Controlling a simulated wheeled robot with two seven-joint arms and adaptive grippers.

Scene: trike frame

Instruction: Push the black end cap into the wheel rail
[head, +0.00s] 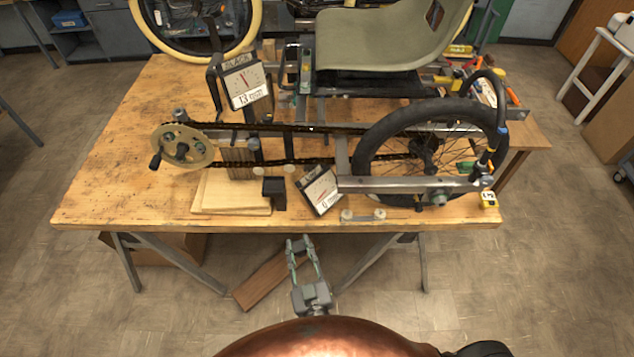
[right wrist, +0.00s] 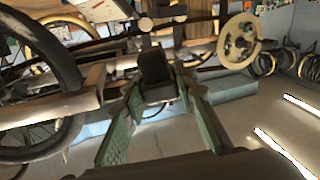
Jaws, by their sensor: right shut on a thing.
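My right gripper (head: 301,241) is in front of the table's front edge, low in the head view. In the right wrist view its two green fingers (right wrist: 163,97) close on the black end cap (right wrist: 156,70), which sits between the tips. The cap is hard to make out in the head view. The wheel rail (head: 400,185) is a grey bar running along the near side of the wheel. In the right wrist view the rail (right wrist: 45,108) shows at left, its end apart from the cap. My left gripper is not in view.
The wooden table (head: 110,200) bears the trike frame with its wheel (head: 370,140), chain and crank disc (head: 183,148). A black block (head: 273,192), wooden boards (head: 230,195) and a tilted dial card (head: 321,190) lie near the front.

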